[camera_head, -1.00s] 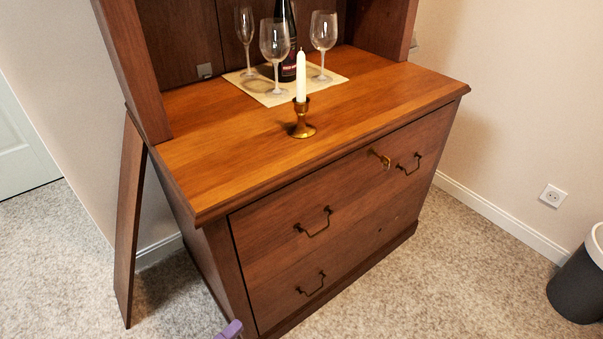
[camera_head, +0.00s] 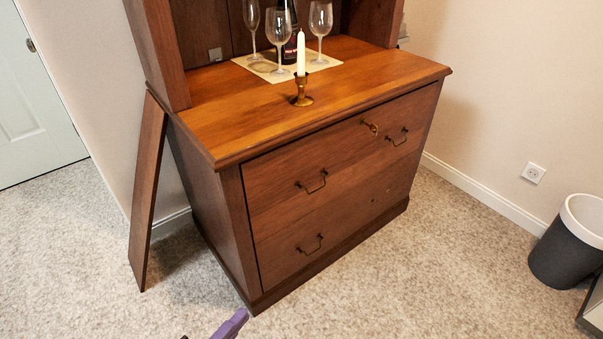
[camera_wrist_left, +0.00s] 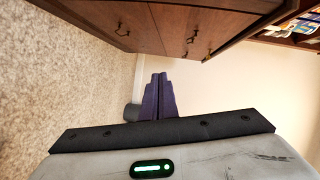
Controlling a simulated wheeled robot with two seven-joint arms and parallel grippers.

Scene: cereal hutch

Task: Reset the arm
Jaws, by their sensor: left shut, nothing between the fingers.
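My left gripper (camera_head: 240,316) shows its purple fingers at the bottom edge of the head view, low in front of the wooden hutch (camera_head: 235,240). In the left wrist view its purple fingers (camera_wrist_left: 158,86) lie together, shut and empty. They point toward the beige wall, with the hutch's drawer fronts (camera_wrist_left: 170,25) above them in that picture. The gripper appears apart from the hutch. My right gripper is in neither view.
On the hutch top stand a brass candlestick (camera_head: 302,92) with a white candle (camera_head: 301,53), several wine glasses and a dark bottle (camera_head: 287,52). A wooden board (camera_head: 148,195) leans at left. A dark bin (camera_head: 563,250) stands at right. Carpet in front is clear.

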